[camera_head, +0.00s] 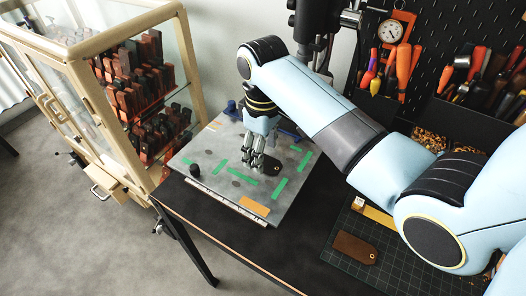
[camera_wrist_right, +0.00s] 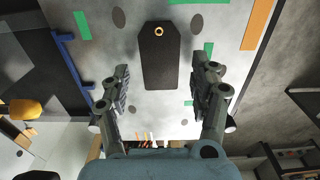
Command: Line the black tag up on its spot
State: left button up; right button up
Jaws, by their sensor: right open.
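The black tag (camera_wrist_right: 158,60) lies on the grey plate (camera_head: 213,150), with a brass-ringed hole at its end; in the head view, the tag (camera_head: 269,166) is partly hidden by my right gripper. My right gripper (camera_head: 259,160) is low over the plate at the tag. In the wrist view its open fingers (camera_wrist_right: 165,78) stand on either side of the tag, with a gap on each side. Green tape strips (camera_head: 279,188) and dark oval marks lie around it on the plate. I cannot tell which marks the tag's spot. My left gripper is not in view.
Blue guides (camera_wrist_right: 72,62) stand nearby. A brown tag (camera_head: 355,248) lies on the cutting mat (camera_head: 395,276). A glass cabinet (camera_head: 100,100) stands left.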

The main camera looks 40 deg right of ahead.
jog(key=shift+r, duration=2.65)
